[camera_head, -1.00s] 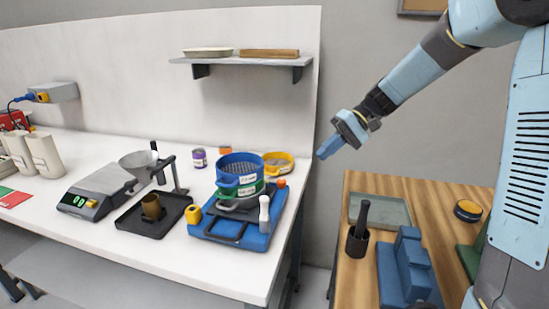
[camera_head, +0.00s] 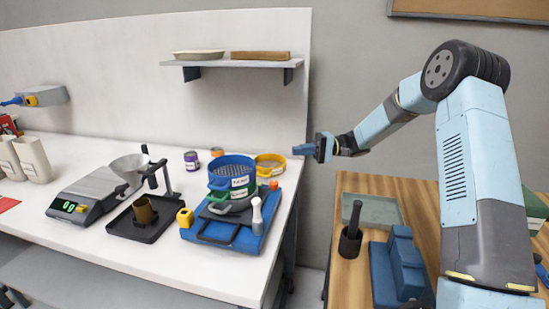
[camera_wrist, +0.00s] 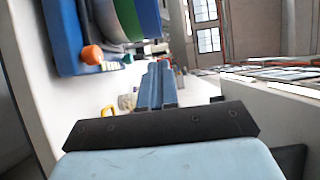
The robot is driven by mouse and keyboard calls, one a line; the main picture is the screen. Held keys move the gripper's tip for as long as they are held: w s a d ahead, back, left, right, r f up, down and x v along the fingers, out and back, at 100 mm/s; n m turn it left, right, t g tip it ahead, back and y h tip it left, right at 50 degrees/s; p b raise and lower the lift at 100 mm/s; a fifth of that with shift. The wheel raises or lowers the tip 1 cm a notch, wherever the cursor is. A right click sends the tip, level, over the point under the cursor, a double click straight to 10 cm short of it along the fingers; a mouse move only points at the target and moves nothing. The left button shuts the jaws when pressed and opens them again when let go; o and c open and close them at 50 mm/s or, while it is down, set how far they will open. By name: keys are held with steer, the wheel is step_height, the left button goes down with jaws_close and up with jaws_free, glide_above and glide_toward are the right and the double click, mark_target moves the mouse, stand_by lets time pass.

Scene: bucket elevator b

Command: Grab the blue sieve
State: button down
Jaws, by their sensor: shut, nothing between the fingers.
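The blue sieve (camera_head: 232,172) sits on top of a green sieve (camera_head: 238,192), stacked on a blue base tray (camera_head: 252,241) on the white bench. My gripper (camera_head: 300,149) is shut and empty, up and to the right of the sieve stack, apart from it. In the wrist view the closed blue fingers (camera_wrist: 158,80) point forward. The blue sieve (camera_wrist: 149,18) and the green sieve (camera_wrist: 129,20) show at the top left there, only partly in frame.
A yellow sieve (camera_head: 269,166) stands behind the stack. A white-handled tool (camera_head: 257,215) stands on the blue tray. A scale (camera_head: 92,193) and a black tray (camera_head: 146,219) lie left. A shelf (camera_head: 232,62) hangs above. A wooden table (camera_head: 343,219) is at right.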

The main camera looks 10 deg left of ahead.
steer(key=s+d+x, duration=0.1)
steer(key=s+x, duration=0.1)
steer(key=x, duration=1)
steer(key=shift+s+a, duration=0.25)
steer(key=shift+s, duration=0.25)
